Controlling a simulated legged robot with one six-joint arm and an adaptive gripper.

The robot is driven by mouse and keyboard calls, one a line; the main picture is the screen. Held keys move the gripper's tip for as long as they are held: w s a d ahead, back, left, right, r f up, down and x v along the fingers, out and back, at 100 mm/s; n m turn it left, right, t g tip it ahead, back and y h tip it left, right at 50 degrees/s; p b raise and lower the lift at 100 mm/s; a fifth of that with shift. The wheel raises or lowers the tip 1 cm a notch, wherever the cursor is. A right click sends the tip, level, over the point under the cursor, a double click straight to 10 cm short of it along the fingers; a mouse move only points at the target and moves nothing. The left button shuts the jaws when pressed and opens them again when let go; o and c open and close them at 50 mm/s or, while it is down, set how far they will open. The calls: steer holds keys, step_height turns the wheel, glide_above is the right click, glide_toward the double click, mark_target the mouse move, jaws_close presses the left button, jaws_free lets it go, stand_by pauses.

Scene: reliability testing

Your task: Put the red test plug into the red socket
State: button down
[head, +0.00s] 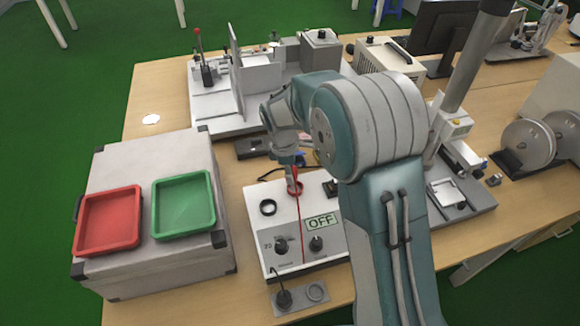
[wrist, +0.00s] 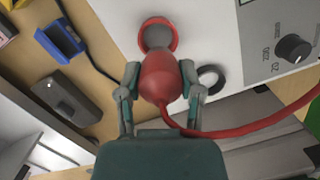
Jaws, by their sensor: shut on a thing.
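The red test plug (wrist: 162,82) is a red bulb shape with a red cable trailing right in the wrist view. My gripper (wrist: 160,90) is shut on it, one finger on each side. The red socket (wrist: 160,32) is a red ring with a grey centre, just ahead of the plug's front end. The plug overlaps the socket's near edge in the wrist view; I cannot tell whether they touch. In the head view my gripper (head: 290,178) is above the red socket (head: 295,188) on the white test box (head: 268,195). The plug is mostly hidden there.
A black socket (head: 268,207) lies left of the red one. The box has dials and an OFF display (head: 321,223). A red tray (head: 108,220) and a green tray (head: 184,205) sit on a grey case at left. A grey fixture (head: 220,112) stands behind.

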steer(key=shift+d+f, duration=0.95)
steer(key=shift+f, duration=0.3)
steer(key=shift+a+f, duration=0.1)
steer(key=shift+a, duration=0.55)
steer(key=shift+d, duration=0.3)
steer(key=shift+d, duration=0.1)
steer(key=shift+f, duration=0.5)
steer(key=c, duration=0.5)
jaws_free()
